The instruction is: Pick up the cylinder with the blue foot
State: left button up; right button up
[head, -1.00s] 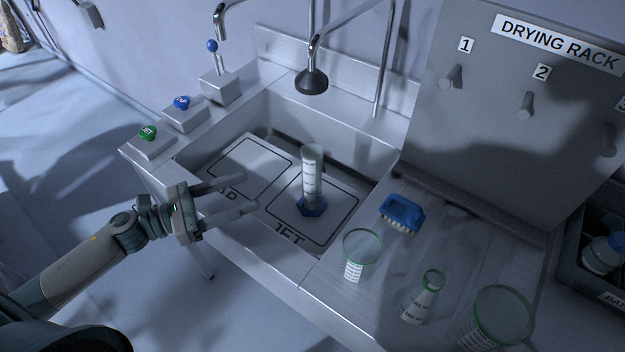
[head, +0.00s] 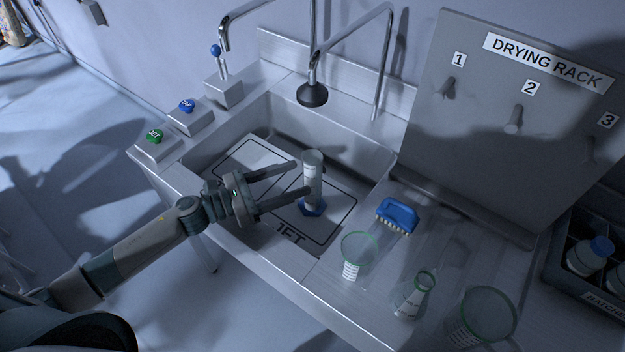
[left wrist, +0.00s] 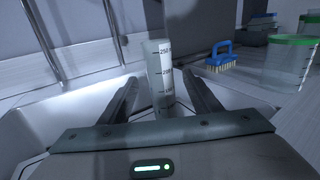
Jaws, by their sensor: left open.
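The clear graduated cylinder (head: 312,172) with the blue foot (head: 313,209) stands upright in the sink on the panel marked JET. My left gripper (head: 304,177) is open, with its two fingers pointing at the cylinder from the left. The far fingertip ends just left of the cylinder and the near one overlaps its lower body in the head view. In the left wrist view the cylinder (left wrist: 160,72) stands ahead between the fingers (left wrist: 162,95), with a gap on the left side. Its foot is hidden there. My right gripper is not seen.
The sink wall (head: 275,262) rises in front of the cylinder. A faucet with a black spray head (head: 312,94) hangs behind it. A blue brush (head: 398,215), a beaker (head: 357,257), a flask (head: 413,297) and a larger beaker (head: 482,318) stand on the right counter.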

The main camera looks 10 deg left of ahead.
aim_at(304, 175)
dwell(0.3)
pick_arm(q)
jog(key=shift+w+d+r+p, duration=0.15)
jog(key=shift+w+d+p, duration=0.15)
jog(key=shift+w+d, duration=0.1)
jog(key=p+x, duration=0.1)
jog(key=x, duration=0.3)
jog(key=shift+p, duration=0.4)
jog(key=shift+w+d, duration=0.25)
jog(key=shift+d, duration=0.05)
jog(key=c, duration=1.2)
